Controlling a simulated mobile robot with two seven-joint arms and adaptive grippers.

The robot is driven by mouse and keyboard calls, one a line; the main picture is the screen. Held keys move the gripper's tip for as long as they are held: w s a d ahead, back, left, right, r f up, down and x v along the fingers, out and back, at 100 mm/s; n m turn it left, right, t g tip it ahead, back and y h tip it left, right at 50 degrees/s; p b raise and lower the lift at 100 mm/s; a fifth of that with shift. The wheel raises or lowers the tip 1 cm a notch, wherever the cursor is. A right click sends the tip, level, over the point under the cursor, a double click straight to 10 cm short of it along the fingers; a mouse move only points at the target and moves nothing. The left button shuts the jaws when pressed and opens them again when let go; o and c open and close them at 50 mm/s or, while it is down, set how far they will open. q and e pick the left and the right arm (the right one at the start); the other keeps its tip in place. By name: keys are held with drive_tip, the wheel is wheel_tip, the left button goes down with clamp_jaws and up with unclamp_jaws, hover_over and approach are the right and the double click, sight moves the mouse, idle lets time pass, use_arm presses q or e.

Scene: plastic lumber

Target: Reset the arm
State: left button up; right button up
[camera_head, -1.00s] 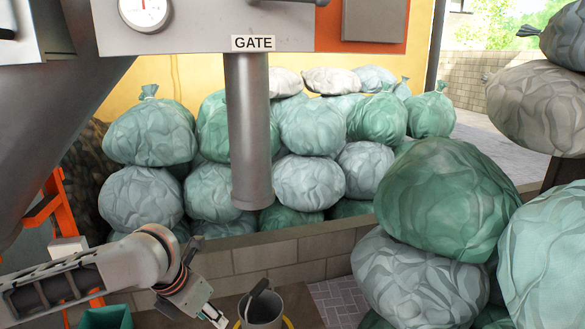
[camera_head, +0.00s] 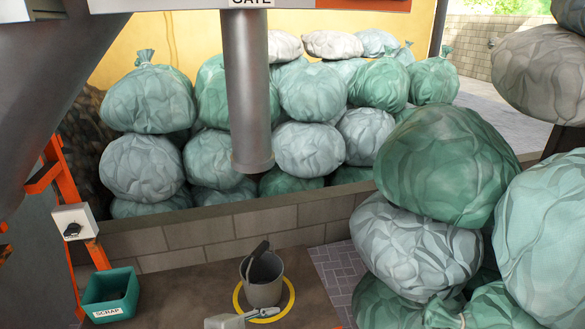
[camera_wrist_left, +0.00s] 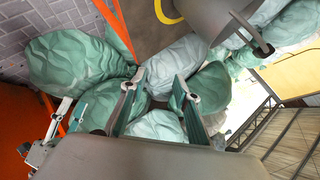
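My left gripper (camera_wrist_left: 157,90) shows in the left wrist view with its two fingers apart and nothing between them. Rounded green and grey bags (camera_wrist_left: 180,65) lie behind the fingers. My right gripper does not show in the head view. A grey bucket (camera_head: 263,283) with a dark handle stands upright inside a yellow ring (camera_head: 290,297) on the floor.
A green SCRAP bin (camera_head: 110,297) stands at the lower left, beside an orange frame (camera_head: 80,225) with a switch box (camera_head: 73,222). A grey pipe (camera_head: 248,90) hangs above a low block wall (camera_head: 215,232). Stacked bags (camera_head: 447,167) crowd the right. Floor left of the bucket is clear.

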use_arm(q)
drive_tip(key=s+a+f+n+t+y, duration=0.2)
drive_tip(key=s+a+f+n+y, duration=0.3)
drive_tip(key=s+a+f+n, duration=0.9)
drive_tip(key=shift+s+a+f+n+y, duration=0.3)
drive_tip(key=shift+s+a+f+n, duration=0.05)
drive_tip(key=shift+s+a+n, duration=0.6)
